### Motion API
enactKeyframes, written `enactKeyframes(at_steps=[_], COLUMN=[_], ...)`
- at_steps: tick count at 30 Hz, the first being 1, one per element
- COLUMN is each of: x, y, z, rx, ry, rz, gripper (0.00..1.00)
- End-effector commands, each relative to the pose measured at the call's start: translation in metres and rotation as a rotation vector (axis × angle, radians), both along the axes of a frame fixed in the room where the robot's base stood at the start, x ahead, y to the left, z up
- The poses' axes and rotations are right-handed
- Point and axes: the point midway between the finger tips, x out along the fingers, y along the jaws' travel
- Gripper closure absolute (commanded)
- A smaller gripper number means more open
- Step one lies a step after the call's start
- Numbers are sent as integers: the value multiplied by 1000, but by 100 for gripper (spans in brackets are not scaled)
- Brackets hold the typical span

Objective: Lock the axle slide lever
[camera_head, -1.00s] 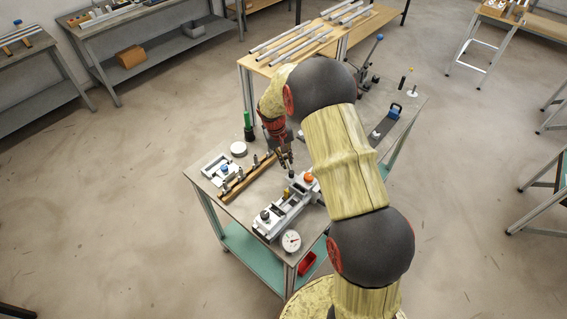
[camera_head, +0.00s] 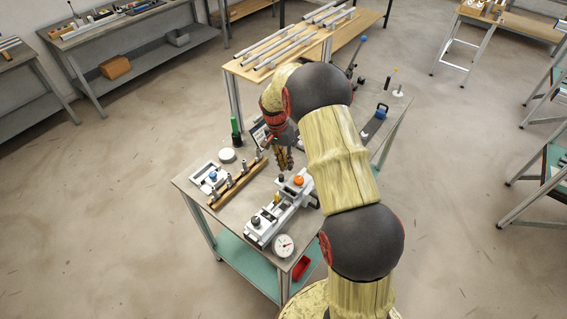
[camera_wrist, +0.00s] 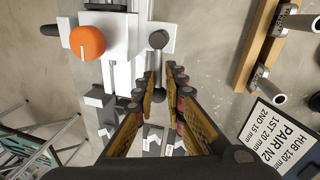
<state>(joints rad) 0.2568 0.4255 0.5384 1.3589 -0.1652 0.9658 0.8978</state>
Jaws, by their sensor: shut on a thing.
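The grey-white jig (camera_head: 270,222) stands on the near part of the workbench, with an orange knob (camera_head: 299,181) at its far end. The orange knob is large at upper left in the wrist view (camera_wrist: 88,42). A small dark-topped post (camera_head: 281,178), likely the axle slide lever, stands beside it; its round black top (camera_wrist: 158,40) shows just ahead of my fingertips in the wrist view. My gripper (camera_head: 284,166) points down over this end of the jig. Its fingers (camera_wrist: 161,72) are drawn close around the lever, but the grip itself is hard to make out.
A wooden rail with metal pegs (camera_head: 237,185) lies left of the jig. A white dial gauge (camera_head: 284,245) stands at the near end. A printed sign (camera_wrist: 284,138), a white disc (camera_head: 227,155) and a green-handled tool (camera_head: 235,130) are nearby.

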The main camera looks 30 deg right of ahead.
Motion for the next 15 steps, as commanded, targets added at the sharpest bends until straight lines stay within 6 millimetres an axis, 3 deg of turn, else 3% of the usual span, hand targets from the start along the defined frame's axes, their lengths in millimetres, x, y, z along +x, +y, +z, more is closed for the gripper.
enactKeyframes(at_steps=[15], x=[-5], y=[-5], z=[3], rx=[-1], ry=[-5], rz=[-173], gripper=[100])
